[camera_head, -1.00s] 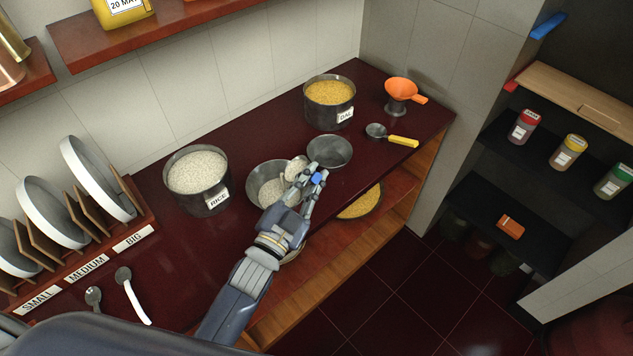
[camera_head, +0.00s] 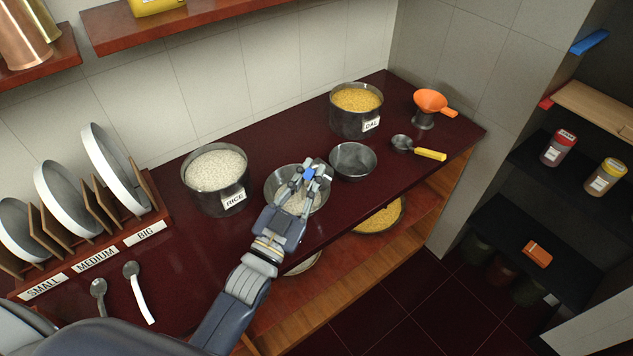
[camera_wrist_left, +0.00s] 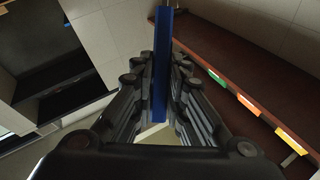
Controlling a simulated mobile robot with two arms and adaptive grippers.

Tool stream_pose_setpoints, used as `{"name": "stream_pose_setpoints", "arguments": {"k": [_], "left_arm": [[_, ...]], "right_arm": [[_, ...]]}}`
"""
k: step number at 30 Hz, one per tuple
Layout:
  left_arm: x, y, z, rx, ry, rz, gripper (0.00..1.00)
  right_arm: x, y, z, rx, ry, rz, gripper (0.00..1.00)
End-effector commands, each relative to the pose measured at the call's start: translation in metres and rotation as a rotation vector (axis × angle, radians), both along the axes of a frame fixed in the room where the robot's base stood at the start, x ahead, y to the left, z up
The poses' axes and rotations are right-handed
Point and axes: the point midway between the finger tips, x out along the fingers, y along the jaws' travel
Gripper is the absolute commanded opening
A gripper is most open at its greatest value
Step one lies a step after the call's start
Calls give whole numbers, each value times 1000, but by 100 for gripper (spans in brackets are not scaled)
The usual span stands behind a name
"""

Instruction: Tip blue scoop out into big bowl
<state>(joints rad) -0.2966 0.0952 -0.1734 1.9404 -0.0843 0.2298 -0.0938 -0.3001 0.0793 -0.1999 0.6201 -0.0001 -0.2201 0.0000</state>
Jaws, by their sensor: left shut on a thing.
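The big bowl (camera_head: 274,188) is a metal bowl on the dark red counter with white rice in its bottom. My left gripper (camera_head: 312,172) is over this bowl, shut on the blue scoop's handle (camera_head: 309,173). In the left wrist view the flat blue handle (camera_wrist_left: 161,65) stands between the fingers of my left gripper (camera_wrist_left: 162,105). The scoop's cup is hidden or too small to make out, so I cannot tell how much is in it. My right gripper is not in view.
A rice pot (camera_head: 216,182) stands left of the bowl. A smaller empty bowl (camera_head: 353,161) is close on its right, with a dal pot (camera_head: 356,110) behind. Plates in a rack (camera_head: 150,236) are at left.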

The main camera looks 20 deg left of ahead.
Motion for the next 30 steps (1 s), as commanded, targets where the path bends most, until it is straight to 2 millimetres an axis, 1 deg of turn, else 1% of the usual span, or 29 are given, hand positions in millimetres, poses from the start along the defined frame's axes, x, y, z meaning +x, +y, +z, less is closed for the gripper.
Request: {"name": "stream_pose_setpoints", "arguments": {"k": [1,12,30], "left_arm": [[0,3,-1,-22,-5,0,0],[-3,20,5,-167,-25,1,0],[-7,50,2,-400,-59,1,0]], "right_arm": [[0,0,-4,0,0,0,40],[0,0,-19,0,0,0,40],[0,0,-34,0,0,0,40]]}}
